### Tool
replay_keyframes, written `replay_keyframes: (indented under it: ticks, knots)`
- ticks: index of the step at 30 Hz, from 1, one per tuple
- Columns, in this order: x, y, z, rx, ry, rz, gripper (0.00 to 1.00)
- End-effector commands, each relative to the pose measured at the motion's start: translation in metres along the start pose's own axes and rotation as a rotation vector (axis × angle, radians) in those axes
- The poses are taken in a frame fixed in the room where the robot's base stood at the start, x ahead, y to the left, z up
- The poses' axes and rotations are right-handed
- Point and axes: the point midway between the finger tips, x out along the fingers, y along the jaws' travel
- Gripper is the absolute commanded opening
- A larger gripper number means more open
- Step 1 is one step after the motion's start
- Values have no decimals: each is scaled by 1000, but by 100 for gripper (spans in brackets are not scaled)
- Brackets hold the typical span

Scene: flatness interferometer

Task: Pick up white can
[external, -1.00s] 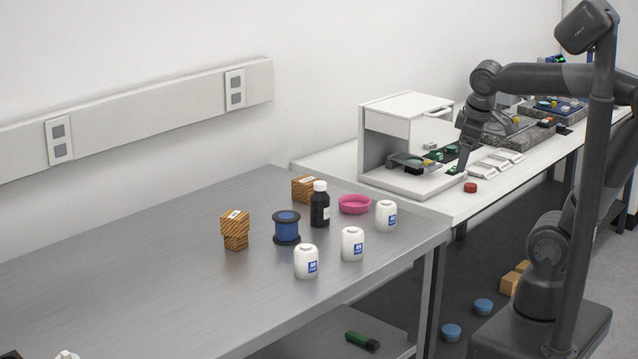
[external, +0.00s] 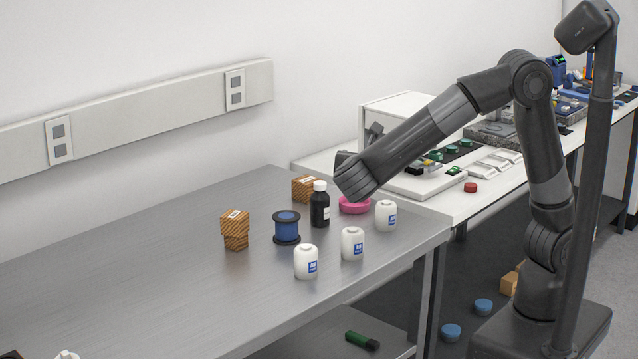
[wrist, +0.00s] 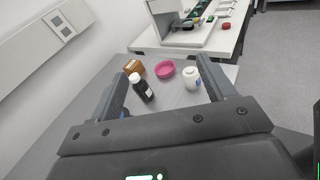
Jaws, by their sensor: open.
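Three white cans with blue labels stand upright on the metal table: a rear right can (external: 386,216), a middle can (external: 352,244) and a front can (external: 306,262). In the wrist view one white can (wrist: 192,80) shows beside the inner side of the right finger; I cannot tell for sure which can it is. My gripper (wrist: 162,72) is open and empty, its fingers spread wide above the table. In the external view my arm reaches over the table's rear right part, and its wrist largely hides the gripper.
A black bottle (external: 320,208), a pink dish (external: 352,207), a blue spool (external: 287,227) and orange boxes (external: 235,230) stand near the cans. A white bench (external: 440,205) with equipment adjoins at the right. The table's left part is mostly clear.

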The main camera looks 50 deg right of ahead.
Motion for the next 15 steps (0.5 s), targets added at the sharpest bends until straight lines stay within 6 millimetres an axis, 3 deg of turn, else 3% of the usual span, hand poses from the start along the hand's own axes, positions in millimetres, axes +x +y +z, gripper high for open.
replay_keyframes:
  ticks: [1,4,9,15]
  knots:
    - [-22,10,-4,-38,-58,46,75]
    - [-56,23,-12,-99,-168,115,75]
    - [-35,14,-92,-97,-155,100,75]
    - [-23,8,-166,-93,-152,99,75]
